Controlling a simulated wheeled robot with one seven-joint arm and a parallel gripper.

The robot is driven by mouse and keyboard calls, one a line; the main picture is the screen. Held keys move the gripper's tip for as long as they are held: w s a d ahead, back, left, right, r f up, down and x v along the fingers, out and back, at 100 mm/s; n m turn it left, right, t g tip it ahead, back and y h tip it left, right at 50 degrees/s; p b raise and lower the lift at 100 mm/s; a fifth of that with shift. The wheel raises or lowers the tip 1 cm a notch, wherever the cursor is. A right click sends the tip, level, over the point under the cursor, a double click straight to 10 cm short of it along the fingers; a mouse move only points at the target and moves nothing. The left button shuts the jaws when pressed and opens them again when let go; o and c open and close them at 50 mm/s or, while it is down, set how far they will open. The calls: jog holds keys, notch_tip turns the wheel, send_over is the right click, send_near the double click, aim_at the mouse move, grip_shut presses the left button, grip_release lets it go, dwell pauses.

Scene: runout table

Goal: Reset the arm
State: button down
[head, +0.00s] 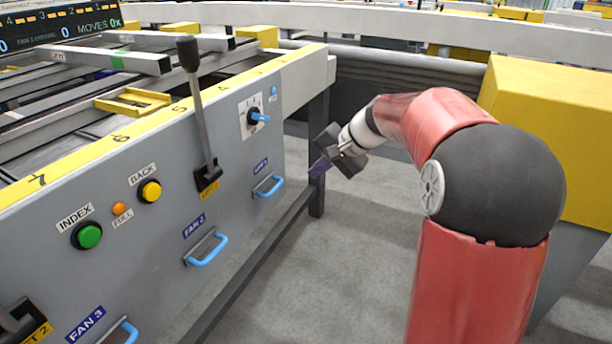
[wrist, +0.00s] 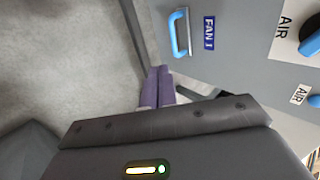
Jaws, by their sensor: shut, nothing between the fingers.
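My gripper (head: 319,167) is in the air to the right of the grey control panel (head: 235,140), near the table's corner leg. Its purple fingers are together and empty; they also show in the wrist view (wrist: 158,88). In the wrist view the blue FAN 1 handle (wrist: 180,32) lies beyond the fingertips, apart from them. My red arm reaches in from the right in the head view, bent at its elbow.
The panel carries a tall lever (head: 198,110), a blue AIR knob (head: 258,117), a green INDEX button (head: 88,235), a yellow BACK button (head: 150,191) and the FAN 2 handle (head: 207,250). Grey floor (head: 300,270) is clear.

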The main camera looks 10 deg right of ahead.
jog(key=s+a+r+n+h+p, duration=0.15)
jog(key=s+r, duration=0.25)
jog(key=s, duration=0.4)
jog(key=s+d+r+n+h+p, duration=0.1)
jog(key=s+r+n+h+p, duration=0.15)
jog(key=s, duration=0.65)
jog(key=s+d+n+h+p, duration=0.2)
jog(key=s+n+p, duration=0.1)
jog(key=s, duration=1.1)
jog(key=shift+d+t+h+p, duration=0.15)
jog(key=shift+t+h+p, duration=0.25)
jog(key=shift+p, duration=0.15)
